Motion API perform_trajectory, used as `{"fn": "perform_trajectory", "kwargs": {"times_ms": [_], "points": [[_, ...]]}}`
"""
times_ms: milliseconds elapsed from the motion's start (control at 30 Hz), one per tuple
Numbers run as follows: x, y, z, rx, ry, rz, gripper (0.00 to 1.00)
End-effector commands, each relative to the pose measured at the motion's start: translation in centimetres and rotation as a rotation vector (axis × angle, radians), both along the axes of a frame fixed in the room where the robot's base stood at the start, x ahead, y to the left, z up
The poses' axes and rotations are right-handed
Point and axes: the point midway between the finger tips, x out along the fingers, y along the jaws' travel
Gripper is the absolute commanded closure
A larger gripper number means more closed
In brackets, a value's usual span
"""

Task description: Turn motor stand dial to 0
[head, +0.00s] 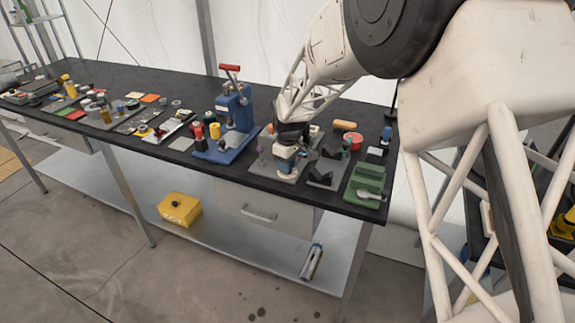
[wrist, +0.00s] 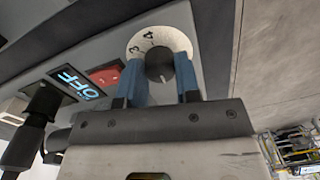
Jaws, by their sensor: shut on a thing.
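The motor stand dial (wrist: 160,67) is a dark round knob on a pale disc marked with numbers, of which 3 and 4 are readable in the wrist view. My gripper (wrist: 160,82) has its two blue fingers on either side of the knob and is shut on it. The fingers hide the lower and side parts of the disc. In the head view my gripper (head: 286,158) reaches down to the motor stand (head: 288,175) near the front edge of the bench, and the dial cannot be made out there.
A blue press (head: 232,120) stands left of my gripper. A green holder (head: 366,183) stands to the right. The black bench (head: 100,78) is crowded.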

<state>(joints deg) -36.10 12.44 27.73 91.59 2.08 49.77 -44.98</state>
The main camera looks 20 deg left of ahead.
Motion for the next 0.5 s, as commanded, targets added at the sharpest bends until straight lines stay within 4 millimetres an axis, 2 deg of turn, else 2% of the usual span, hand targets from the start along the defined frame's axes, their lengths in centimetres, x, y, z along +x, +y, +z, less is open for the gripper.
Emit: {"fn": "perform_trajectory", "kwargs": {"times_ms": [67, 100, 167, 500], "points": [[0.03, 0.03, 0.09, 0.001, -0.001, 0.0, 0.93], [0.03, 0.03, 0.09, 0.001, -0.001, 0.0, 0.68], [0.03, 0.03, 0.09, 0.001, -0.001, 0.0, 0.59], [0.02, 0.02, 0.15, 0.001, 0.0, -0.001, 0.59]]}}
